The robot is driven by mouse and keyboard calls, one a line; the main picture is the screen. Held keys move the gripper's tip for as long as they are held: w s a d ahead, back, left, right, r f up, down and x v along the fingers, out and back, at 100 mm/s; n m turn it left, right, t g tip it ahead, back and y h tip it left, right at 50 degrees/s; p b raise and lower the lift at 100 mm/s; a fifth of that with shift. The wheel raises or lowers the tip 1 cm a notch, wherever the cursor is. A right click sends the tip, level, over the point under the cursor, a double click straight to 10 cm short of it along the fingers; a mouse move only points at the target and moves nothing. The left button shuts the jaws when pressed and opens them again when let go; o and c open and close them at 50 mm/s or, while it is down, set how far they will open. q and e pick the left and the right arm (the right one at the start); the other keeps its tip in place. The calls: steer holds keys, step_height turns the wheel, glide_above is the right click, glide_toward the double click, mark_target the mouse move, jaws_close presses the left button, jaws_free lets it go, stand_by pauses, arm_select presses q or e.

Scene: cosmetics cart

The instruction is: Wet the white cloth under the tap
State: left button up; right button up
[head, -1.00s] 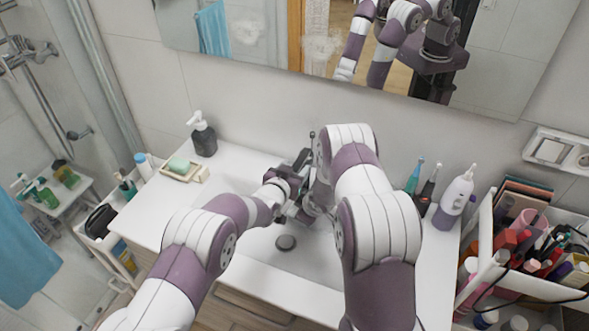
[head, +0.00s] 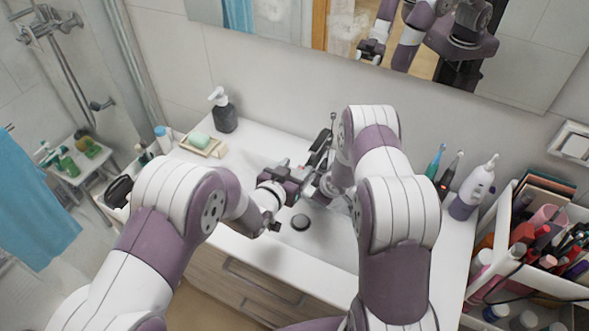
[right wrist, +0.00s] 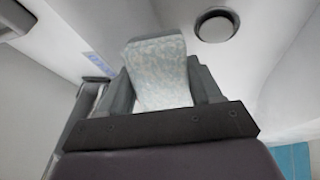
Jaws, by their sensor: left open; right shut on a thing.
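The white cloth (right wrist: 160,75) shows in the right wrist view as a pale, speckled, greyish-white piece. My right gripper (right wrist: 162,88) is shut on it, over the white sink. In the head view the cloth and right fingertips are mostly hidden behind the arms. The dark tap (head: 321,143) stands at the back of the sink, partly covered by my right arm. My left gripper (head: 293,177) is open and empty, in front and to the left of the tap, apart from its lever. No running water can be made out. I cannot tell whether the cloth is wet.
A soap dish (head: 203,147) and dark dispenser (head: 224,116) stand back left. Toothbrushes (head: 441,168), a white bottle (head: 474,190) and a crowded cosmetics cart (head: 538,283) are right.

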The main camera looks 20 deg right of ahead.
steer(key=shift+s, duration=0.2)
steer(key=s+b, duration=0.2)
steer(key=s, duration=0.5)
steer(key=shift+s, duration=0.3)
stand_by(1.0)
steer(key=s+r+p, duration=0.3)
steer(key=s+r, duration=0.1)
steer(key=s, duration=0.1)
steer(key=shift+a, duration=0.1)
stand_by(0.6)
